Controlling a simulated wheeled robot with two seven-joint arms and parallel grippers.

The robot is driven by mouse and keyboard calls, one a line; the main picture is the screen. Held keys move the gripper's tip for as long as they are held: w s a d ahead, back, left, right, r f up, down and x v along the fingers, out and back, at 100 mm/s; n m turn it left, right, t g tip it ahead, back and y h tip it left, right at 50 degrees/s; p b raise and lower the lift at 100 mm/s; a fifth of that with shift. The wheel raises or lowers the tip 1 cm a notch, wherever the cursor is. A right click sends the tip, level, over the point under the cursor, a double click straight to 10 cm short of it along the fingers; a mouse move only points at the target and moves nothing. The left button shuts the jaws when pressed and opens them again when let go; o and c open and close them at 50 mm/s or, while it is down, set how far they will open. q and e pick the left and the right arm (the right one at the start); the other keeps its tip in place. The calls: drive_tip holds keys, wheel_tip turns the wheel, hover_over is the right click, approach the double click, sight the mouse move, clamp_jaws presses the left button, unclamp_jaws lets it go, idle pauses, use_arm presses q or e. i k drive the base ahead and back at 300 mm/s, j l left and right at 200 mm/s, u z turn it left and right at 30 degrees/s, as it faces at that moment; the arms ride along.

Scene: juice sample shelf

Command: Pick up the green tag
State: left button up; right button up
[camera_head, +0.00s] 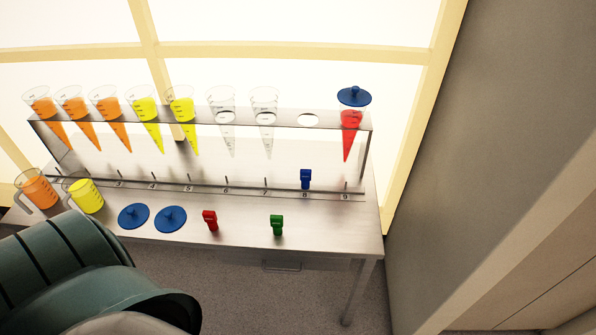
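The green tag (277,225) lies on the front part of the steel table, right of the red tag (210,220). A blue tag (306,179) hangs or stands at the numbered rail near position 8. A large dark green and grey rounded part, which appears to be mine, fills the lower left. No gripper fingers show in the view, and nothing touches the green tag.
A steel rack (365,146) holds cones with orange, yellow and red contents, and two clear empty ones. One hole is empty. A blue lid (354,96) covers the red cone. Two blue lids (134,216) and orange (39,189) and yellow (86,194) jugs stand on the table (340,232).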

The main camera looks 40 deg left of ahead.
sight(277, 221)
drive_tip(key=u, duration=1.25)
